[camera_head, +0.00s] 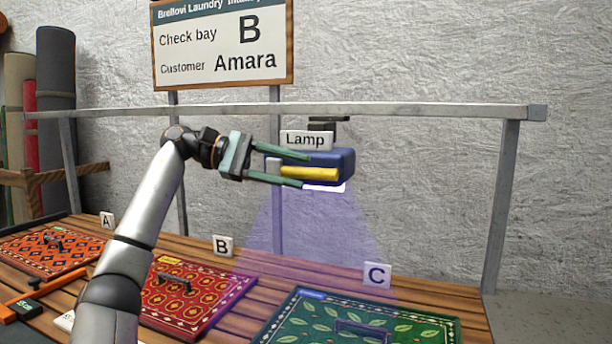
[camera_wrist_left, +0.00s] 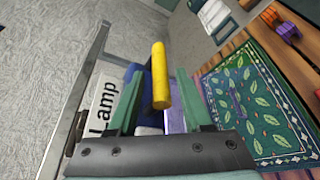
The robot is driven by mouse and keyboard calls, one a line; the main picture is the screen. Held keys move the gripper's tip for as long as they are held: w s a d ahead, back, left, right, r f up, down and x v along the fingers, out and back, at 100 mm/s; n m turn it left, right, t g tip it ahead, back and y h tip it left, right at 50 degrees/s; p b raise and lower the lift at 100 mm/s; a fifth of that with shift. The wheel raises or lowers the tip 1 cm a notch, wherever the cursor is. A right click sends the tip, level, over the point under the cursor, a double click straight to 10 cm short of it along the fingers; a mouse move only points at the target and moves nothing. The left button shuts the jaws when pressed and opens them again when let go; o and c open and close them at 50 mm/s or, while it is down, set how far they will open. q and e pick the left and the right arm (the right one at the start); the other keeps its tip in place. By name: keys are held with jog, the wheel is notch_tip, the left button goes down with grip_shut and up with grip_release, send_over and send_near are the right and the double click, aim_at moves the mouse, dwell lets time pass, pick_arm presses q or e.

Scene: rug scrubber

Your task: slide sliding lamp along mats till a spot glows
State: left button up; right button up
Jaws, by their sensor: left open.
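The sliding lamp (camera_head: 346,164) is a blue block with a yellow handle (camera_head: 312,173), hanging from a grey rail (camera_head: 400,110). A pale violet cone of light falls from it towards the bench around the red mat (camera_head: 190,298) at B and the green mat (camera_head: 300,325) at C. An orange patterned mat (camera_head: 30,252) lies at A. My left gripper (camera_head: 306,170) is open at the handle, one finger above and one below it. In the left wrist view the handle (camera_wrist_left: 159,75) stands between the spread fingers; contact cannot be told. My right gripper is not in view.
A sign (camera_head: 225,45) reads check bay B, customer Amara. The rail's right post (camera_head: 502,205) stands at the bench end. Rolled rugs (camera_head: 55,110) stand at left. An orange-handled tool (camera_head: 35,297) lies at the front left.

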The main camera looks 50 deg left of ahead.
pick_arm(q)
jog(key=v, duration=0.9)
jog(key=shift+s+p, duration=0.2)
jog(key=shift+p, duration=0.1)
jog(key=shift+a, duration=0.1)
